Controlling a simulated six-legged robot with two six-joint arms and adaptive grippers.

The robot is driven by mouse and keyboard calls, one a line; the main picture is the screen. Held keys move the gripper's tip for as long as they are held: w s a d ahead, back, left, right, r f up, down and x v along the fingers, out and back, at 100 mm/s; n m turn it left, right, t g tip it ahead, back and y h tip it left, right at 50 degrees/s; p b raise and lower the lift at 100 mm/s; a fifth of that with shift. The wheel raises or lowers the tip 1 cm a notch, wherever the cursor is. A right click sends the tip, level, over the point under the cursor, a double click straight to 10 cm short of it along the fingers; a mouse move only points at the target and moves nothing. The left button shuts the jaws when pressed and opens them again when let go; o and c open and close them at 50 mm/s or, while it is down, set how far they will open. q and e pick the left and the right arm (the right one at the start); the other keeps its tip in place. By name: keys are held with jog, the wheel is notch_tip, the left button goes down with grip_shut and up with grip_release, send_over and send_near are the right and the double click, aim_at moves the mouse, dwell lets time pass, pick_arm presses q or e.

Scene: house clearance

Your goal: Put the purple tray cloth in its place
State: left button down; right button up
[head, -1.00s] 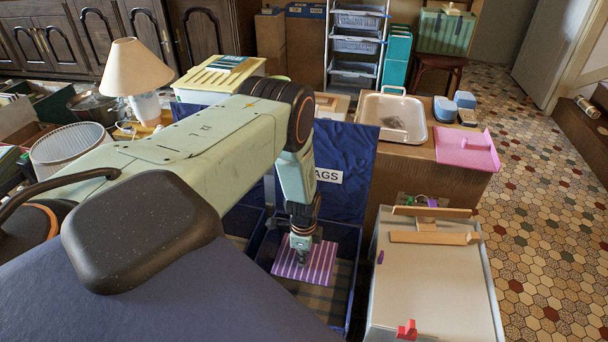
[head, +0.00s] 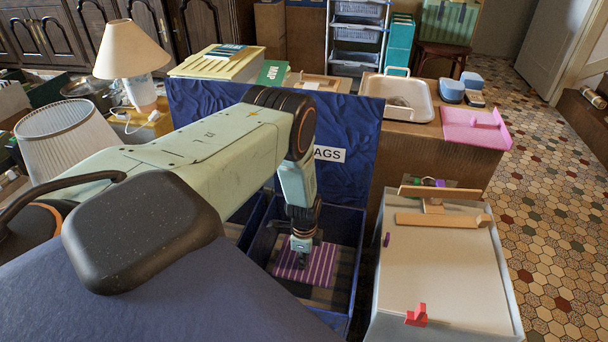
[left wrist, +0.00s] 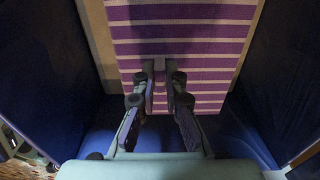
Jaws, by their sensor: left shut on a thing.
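The purple tray cloth (head: 318,268) is flat, with purple and pale stripes. It is inside a blue open bin (head: 344,224) whose back panel carries a label reading "AGS", its first part hidden by my arm. My left gripper (head: 302,262) reaches down into the bin and is shut on the cloth's near part. In the left wrist view, my left gripper (left wrist: 160,88) has the striped cloth (left wrist: 185,48) between its fingertips, and blue bin walls (left wrist: 40,70) stand on both sides. Whether the cloth touches what lies below it, I cannot tell. My right gripper is out of view.
A grey-white box (head: 440,262) with wooden pieces and a red piece on its lid stands right of the bin. Behind it, a cardboard box (head: 430,160) bears a cream tray (head: 420,113) and a pink tray (head: 470,130). Tiled floor (head: 550,220) is free at right.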

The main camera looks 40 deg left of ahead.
pick_arm(q)
jog(key=shift+f, duration=0.3)
jog(key=c, duration=1.3)
grip_release()
jog(key=shift+c, duration=0.2)
jog(key=shift+r, duration=0.1)
jog(key=shift+c, duration=0.4)
jog(key=shift+r+p, duration=2.7)
jog(key=shift+r, duration=0.75)
notch_tip(320, 180, up, 12)
jog(key=shift+s, duration=0.1)
